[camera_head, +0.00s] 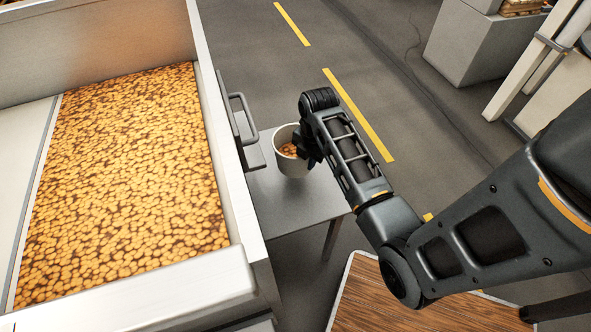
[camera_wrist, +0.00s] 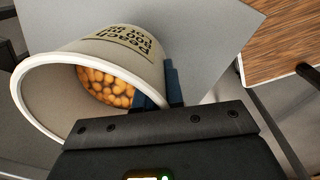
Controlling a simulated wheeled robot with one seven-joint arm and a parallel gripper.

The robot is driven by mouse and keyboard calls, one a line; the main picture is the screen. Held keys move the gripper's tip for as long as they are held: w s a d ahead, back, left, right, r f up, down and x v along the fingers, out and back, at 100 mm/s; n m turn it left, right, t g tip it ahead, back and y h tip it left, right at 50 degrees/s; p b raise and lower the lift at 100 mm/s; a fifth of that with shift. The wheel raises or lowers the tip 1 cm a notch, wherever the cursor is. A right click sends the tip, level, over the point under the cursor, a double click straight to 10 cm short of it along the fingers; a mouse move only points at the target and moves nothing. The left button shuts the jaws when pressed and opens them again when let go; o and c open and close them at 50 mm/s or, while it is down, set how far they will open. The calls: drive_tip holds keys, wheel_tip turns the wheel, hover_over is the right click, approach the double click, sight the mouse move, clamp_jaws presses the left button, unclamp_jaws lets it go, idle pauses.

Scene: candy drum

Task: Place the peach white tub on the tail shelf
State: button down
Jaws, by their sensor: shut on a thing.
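The peach white tub (camera_head: 293,165) is at the grey shelf (camera_head: 290,203) beside the large bin, with orange-brown candies inside. In the wrist view the tub (camera_wrist: 125,42) shows a "peach" label on its side, and its open mouth faces the camera. My gripper (camera_head: 309,152) is at the tub's right side in the head view. In the wrist view its blue fingers (camera_wrist: 160,88) are shut on the tub's wall, one finger inside the rim and one outside. The grey shelf surface also shows behind the tub (camera_wrist: 215,35). I cannot tell whether the tub's base touches the shelf.
A large white-walled bin (camera_head: 225,150) full of orange candies stands at left, with a grey handle (camera_head: 243,118) jutting toward the tub. A wooden-topped surface (camera_head: 385,305) lies below my arm. Grey floor with yellow dashes lies beyond; a grey box (camera_head: 475,45) stands top right.

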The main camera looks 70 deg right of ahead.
drive_tip(key=w+f, duration=0.1)
drive_tip(key=w, duration=0.1)
drive_tip(key=w+f, duration=0.1)
drive_tip(key=shift+w+f, duration=0.2)
drive_tip(key=shift+w, duration=0.15)
drive_tip(key=shift+f+b, duration=0.45)
drive_tip(key=shift+f, duration=1.45)
drive_tip(key=shift+f, duration=0.1)
drive_tip(key=c, duration=1.3)
unclamp_jaws()
drive_tip(key=shift+o, duration=0.2)
